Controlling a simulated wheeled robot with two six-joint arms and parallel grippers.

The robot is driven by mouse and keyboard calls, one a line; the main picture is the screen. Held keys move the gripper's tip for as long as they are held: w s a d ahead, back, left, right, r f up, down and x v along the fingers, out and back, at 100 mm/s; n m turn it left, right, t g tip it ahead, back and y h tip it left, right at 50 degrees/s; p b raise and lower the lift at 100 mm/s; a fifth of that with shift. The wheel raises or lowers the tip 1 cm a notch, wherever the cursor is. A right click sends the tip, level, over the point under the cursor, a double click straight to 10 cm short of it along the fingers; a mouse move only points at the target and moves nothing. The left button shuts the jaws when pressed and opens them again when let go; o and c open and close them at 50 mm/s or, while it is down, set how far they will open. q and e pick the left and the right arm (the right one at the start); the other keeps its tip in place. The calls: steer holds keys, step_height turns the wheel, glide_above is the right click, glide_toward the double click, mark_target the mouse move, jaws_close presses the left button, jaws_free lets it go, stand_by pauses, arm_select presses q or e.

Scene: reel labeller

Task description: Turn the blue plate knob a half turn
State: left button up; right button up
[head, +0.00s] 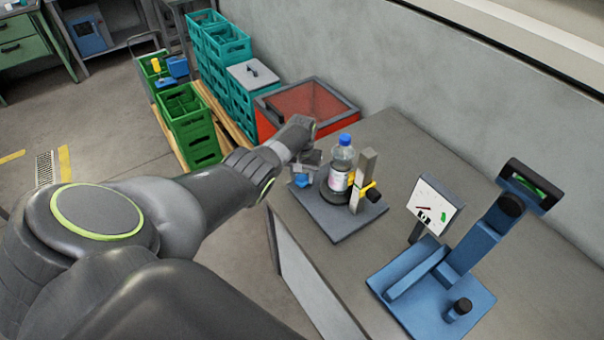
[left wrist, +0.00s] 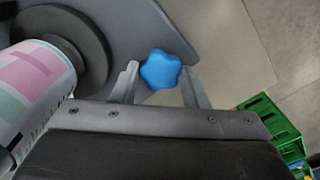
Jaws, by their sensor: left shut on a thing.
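The blue plate knob (left wrist: 161,69) is star-shaped and sits at the edge of the grey base plate in the left wrist view. It also shows as a small blue spot in the head view (head: 301,180). My left gripper (left wrist: 160,82) has one finger on each side of the knob and is shut on it; it also shows in the head view (head: 304,170). A bottle (head: 342,165) with a blue cap and a label stands upright on the dark round plate (head: 331,190). My right gripper is not in view.
A grey post (head: 366,165) with a yellow clamp stands beside the bottle on the base plate (head: 340,222). A red bin (head: 270,115) and green crates (head: 192,125) lie beyond the bench.

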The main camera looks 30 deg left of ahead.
mark_target(302, 178)
arm_select(q)
steer(key=n, duration=0.4)
steer(key=shift+r+n+p, duration=0.15)
steer(key=shift+n+p, duration=0.15)
steer(key=n, duration=0.4)
steer(key=shift+w, duration=0.1)
steer(key=shift+n, duration=0.4)
steer(key=o, duration=1)
steer(key=shift+r+p, duration=0.45)
steer(key=shift+r, duration=0.7)
step_height(302, 178, up, 15)
steer(key=shift+b, duration=0.65)
